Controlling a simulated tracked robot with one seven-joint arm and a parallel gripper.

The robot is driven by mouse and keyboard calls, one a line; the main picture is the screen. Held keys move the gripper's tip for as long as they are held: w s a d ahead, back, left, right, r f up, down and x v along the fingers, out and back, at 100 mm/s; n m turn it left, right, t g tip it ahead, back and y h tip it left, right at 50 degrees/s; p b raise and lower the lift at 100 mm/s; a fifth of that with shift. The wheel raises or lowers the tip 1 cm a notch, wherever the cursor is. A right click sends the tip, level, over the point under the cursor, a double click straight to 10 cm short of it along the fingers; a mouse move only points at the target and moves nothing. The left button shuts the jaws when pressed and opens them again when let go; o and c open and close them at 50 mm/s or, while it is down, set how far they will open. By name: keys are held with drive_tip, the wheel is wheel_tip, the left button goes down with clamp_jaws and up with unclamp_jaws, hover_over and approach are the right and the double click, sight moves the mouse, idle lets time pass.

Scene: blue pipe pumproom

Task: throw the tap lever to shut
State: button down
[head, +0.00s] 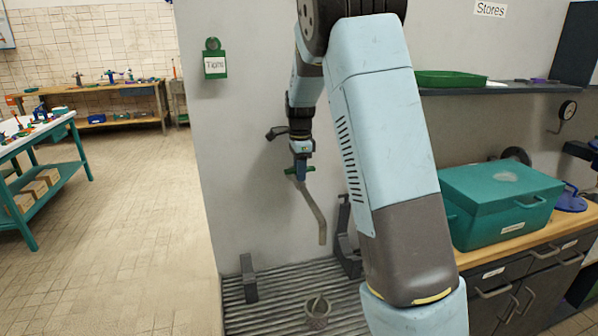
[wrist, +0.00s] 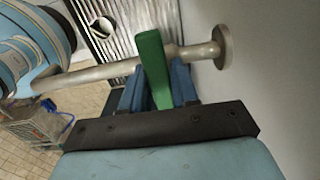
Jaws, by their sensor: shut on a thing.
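The tap lever (wrist: 153,68) is a green flat bar on a grey metal pipe (wrist: 107,69) that comes out of the wall. In the wrist view it stands between the two blue fingers of my gripper (wrist: 158,88), which is shut on it. In the head view my gripper (head: 300,178) is at the wall, with a little of the green lever (head: 290,171) showing beside it. The tap's spout (head: 315,212) hangs down below, over a ribbed tray. The fingertips hide part of the lever and the tap body.
The ribbed metal drain tray (head: 277,290) below holds a small round cup (head: 318,312) and dark upright brackets (head: 249,278). To the right, a green box (head: 500,202) stands on a wooden counter under a shelf (head: 520,88). The floor at the left is open.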

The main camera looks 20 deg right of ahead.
drive_tip(key=c, duration=1)
unclamp_jaws()
drive_tip(key=shift+w, duration=0.1)
drive_tip(key=shift+o, duration=0.2)
drive_tip(key=shift+r, duration=0.15)
wheel_tip(320, 180, up, 13)
drive_tip(key=shift+r, duration=0.2)
